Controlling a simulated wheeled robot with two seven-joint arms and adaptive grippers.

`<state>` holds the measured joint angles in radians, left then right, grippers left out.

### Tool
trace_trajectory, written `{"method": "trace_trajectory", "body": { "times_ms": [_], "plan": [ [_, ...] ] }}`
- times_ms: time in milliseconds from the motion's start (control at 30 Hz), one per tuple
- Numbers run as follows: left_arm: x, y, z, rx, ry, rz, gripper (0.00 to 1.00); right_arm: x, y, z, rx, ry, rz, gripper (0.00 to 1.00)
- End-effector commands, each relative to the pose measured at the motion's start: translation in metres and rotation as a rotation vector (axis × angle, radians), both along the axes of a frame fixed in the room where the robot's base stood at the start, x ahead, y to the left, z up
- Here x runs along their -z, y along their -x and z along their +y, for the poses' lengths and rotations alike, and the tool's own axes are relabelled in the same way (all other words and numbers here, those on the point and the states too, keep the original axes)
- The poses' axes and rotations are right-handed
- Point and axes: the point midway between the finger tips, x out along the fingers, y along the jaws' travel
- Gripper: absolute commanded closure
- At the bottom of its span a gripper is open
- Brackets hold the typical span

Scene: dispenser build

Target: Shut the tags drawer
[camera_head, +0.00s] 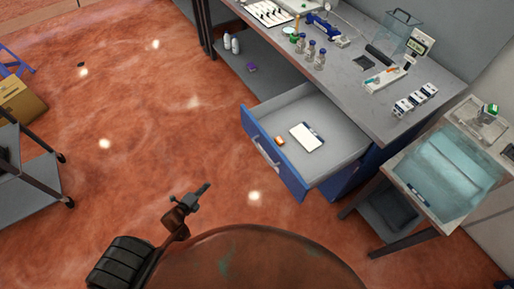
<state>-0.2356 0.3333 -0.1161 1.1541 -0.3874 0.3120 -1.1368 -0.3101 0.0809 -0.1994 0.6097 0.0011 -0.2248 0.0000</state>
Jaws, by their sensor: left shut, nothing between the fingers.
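The drawer (331,159) stands pulled out from under the grey workbench. It has a blue front (271,157) with a pale bar handle (265,154), and inside lie a white tablet-like board (307,137) and a small orange item (279,141). I cannot read any label that says it is the tags drawer. My left gripper (205,190) is shut and empty over the red floor, to the lower left of the drawer front and apart from it. My right gripper is out of view.
The workbench (350,88) carries bottles (310,50), a tray and small boxes. A grey cart (30,190) is at far left. The floor before the drawer is clear.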

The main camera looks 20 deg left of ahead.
Motion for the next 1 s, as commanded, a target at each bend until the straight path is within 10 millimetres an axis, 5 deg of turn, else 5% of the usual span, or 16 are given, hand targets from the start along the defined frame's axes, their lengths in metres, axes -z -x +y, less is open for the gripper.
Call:
{"method": "trace_trajectory", "body": {
  "times_ms": [33,133,300,400,600,1000],
  "plan": [
    [-0.028,-0.027,-0.007,0.137,-0.149,-0.120,1.00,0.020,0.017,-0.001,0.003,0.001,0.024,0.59],
    [-0.098,-0.063,-0.033,0.382,-0.463,-0.365,1.00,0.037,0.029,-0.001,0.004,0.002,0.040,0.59],
    [-0.179,-0.079,-0.081,0.649,-0.877,-0.701,1.00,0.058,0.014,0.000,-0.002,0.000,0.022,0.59],
    [-0.205,-0.078,-0.099,0.725,-1.021,-0.824,1.00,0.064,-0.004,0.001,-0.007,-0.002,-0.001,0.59],
    [-0.222,-0.082,-0.117,0.770,-1.114,-0.906,1.00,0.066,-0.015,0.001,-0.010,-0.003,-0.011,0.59],
    [-0.222,-0.141,-0.162,0.768,-1.111,-0.903,1.00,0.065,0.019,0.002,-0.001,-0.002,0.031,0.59]
  ]
}}
